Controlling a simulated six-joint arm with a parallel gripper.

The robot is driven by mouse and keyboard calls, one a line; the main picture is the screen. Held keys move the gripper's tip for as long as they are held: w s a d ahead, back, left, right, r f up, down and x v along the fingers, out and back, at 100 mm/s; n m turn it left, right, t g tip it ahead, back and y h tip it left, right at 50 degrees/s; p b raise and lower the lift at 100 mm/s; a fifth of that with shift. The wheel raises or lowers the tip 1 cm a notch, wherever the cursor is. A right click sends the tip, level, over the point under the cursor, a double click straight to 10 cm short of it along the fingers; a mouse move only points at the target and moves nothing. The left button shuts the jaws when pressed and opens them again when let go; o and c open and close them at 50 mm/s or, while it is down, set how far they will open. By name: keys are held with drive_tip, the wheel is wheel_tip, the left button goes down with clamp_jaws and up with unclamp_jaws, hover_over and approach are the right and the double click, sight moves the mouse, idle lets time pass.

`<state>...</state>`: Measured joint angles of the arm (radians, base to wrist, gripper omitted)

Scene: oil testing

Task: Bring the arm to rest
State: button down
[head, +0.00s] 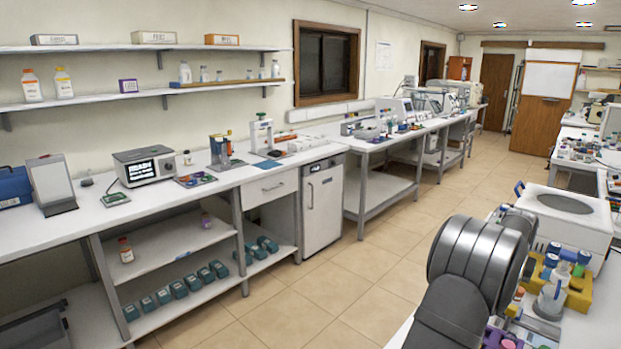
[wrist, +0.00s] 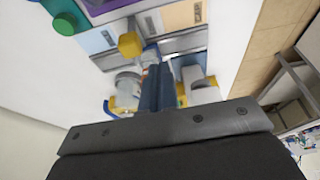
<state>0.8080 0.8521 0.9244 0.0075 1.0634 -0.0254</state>
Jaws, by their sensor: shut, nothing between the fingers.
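My gripper (wrist: 157,72) shows in the wrist view, with its dark housing across the bottom and its narrow blue-grey fingers together and empty. The fingers point over a tabletop with colored items, and a gap to these items cannot be judged. In the head view my grey and black arm rises at the lower right, over the near bench. My gripper itself is not visible there.
In the head view a white machine with a round top (head: 565,203) and a yellow holder with bottles (head: 575,290) stand close right of my arm. The tiled floor (head: 345,275) is clear. A long white bench (head: 100,225) with instruments runs along the left wall.

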drive_tip(key=f, duration=0.6)
drive_tip(key=shift+s+d+f, duration=0.15)
drive_tip(key=shift+s+d, duration=0.1)
drive_tip(key=shift+d, duration=0.1)
drive_tip(key=w+a, duration=0.6)
drive_tip(key=shift+w+a, duration=0.3)
drive_tip(key=s+d, duration=0.6)
wheel_tip(320, 180, up, 8)
drive_tip(key=f, duration=0.1)
drive_tip(key=shift+f, duration=1.9)
